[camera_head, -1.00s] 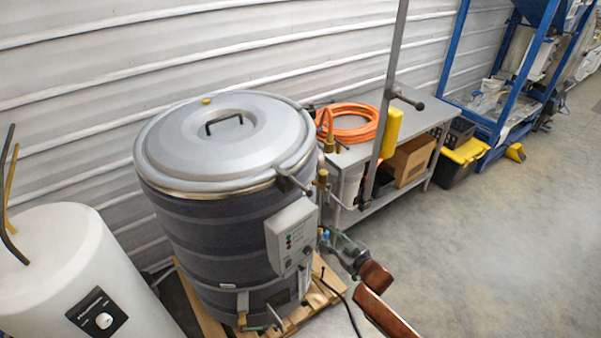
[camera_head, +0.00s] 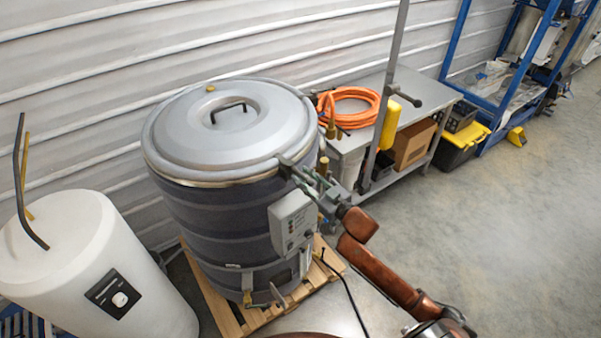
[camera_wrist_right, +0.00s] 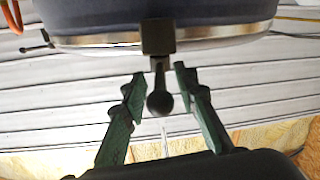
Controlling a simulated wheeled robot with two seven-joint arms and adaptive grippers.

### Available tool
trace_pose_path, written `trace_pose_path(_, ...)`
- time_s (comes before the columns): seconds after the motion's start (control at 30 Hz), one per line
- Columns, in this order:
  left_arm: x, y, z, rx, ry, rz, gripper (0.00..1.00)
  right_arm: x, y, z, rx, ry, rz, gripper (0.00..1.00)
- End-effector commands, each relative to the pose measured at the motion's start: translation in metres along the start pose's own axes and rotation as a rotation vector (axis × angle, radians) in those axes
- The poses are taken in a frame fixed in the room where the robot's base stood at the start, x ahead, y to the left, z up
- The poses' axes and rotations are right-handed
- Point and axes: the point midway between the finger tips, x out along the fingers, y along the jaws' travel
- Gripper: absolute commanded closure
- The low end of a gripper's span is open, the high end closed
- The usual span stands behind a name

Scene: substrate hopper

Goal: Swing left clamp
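The grey lidded vessel (camera_head: 225,200) stands on a wooden pallet, its domed lid (camera_head: 195,125) down. A dark clamp (camera_head: 284,161) sits at the front right of the lid rim. My right gripper (camera_head: 302,176) is at this clamp, partly overlapping it. In the right wrist view, the clamp's dark block (camera_wrist_right: 157,37) is at the rim and its lever ends in a round knob (camera_wrist_right: 159,103). The open green fingers of the right gripper (camera_wrist_right: 159,76) stand on either side of the lever, with visible gaps. My left gripper is not in view.
A grey control box (camera_head: 292,220) hangs on the vessel just below my right gripper. A white tank (camera_head: 95,265) stands at left. A grey post (camera_head: 385,90) and a bench (camera_head: 425,95) with an orange hose (camera_head: 350,105) are behind. Floor at right is clear.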

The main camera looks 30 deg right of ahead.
Motion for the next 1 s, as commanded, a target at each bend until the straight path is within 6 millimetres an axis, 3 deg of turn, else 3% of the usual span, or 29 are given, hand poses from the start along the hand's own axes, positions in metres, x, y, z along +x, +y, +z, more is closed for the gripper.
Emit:
trace_pose_path(0.2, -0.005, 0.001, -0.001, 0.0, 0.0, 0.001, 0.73, 0.017, 0.0, 0.0, 0.0, 0.0, -0.001, 0.73)
trace_pose_path(0.47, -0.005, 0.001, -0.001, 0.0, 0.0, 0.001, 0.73, 0.018, -0.001, 0.001, 0.0, -0.001, -0.001, 0.73)
trace_pose_path(0.87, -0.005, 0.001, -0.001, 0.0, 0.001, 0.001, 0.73, 0.018, -0.001, 0.001, 0.0, -0.001, -0.001, 1.0)
trace_pose_path(1.0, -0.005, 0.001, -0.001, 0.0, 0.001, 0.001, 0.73, 0.018, -0.001, 0.001, 0.0, -0.001, -0.001, 1.0)
